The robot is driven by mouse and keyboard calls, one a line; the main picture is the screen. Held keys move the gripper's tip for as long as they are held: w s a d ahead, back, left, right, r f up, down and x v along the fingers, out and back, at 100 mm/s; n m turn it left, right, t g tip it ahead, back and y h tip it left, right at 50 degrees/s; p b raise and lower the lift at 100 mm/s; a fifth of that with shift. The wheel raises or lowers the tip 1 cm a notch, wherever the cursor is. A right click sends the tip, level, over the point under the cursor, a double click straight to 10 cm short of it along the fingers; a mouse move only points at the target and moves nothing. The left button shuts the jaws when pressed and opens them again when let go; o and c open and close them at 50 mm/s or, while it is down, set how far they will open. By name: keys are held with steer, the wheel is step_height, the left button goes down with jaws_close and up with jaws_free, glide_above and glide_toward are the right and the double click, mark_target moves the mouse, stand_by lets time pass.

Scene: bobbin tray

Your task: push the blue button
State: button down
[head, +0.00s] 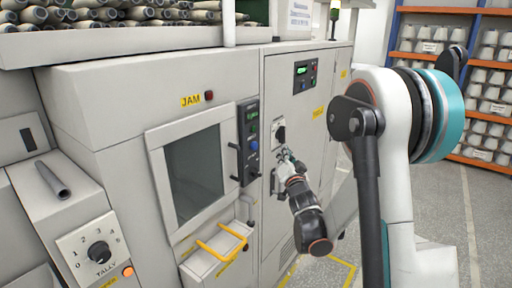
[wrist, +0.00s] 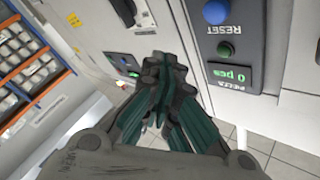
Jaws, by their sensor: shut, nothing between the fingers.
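The blue button (wrist: 216,11) shows near the top edge of the wrist view, beside upside-down RESET lettering on a dark panel (wrist: 229,70). My gripper (head: 284,156) is right of that panel in the head view, in front of the cabinet face. In the wrist view my gripper (wrist: 163,65) has its fingers together and empty. The fingertips are apart from the blue button, to its lower left there.
A dark green button (wrist: 226,49) and a green-lit counter (wrist: 230,76) share the panel. A rotary switch (head: 279,133) is close to my gripper. A yellow-handled tray (head: 215,258) juts out below the window. A tally dial (head: 99,252) is at lower left. Shelves stand at right.

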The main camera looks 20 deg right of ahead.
mark_target(254, 146)
steer(key=w+a, duration=0.4)
steer(key=w, duration=0.2)
steer(key=shift+w+a+p, duration=0.15)
steer(key=shift+w+p, duration=0.05)
steer(key=shift+p, duration=0.1)
steer(key=shift+w, duration=0.1)
stand_by(1.4)
steer(key=shift+w+a, duration=0.2)
steer(key=shift+a, duration=0.05)
steer(key=shift+w+a+b, duration=0.3)
steer(key=shift+w+b, duration=0.1)
steer(key=shift+w, duration=0.05)
stand_by(0.8)
stand_by(0.3)
steer(key=shift+s+d+b, duration=0.3)
steer(key=shift+s+d, duration=0.25)
steer(key=shift+s, duration=0.2)
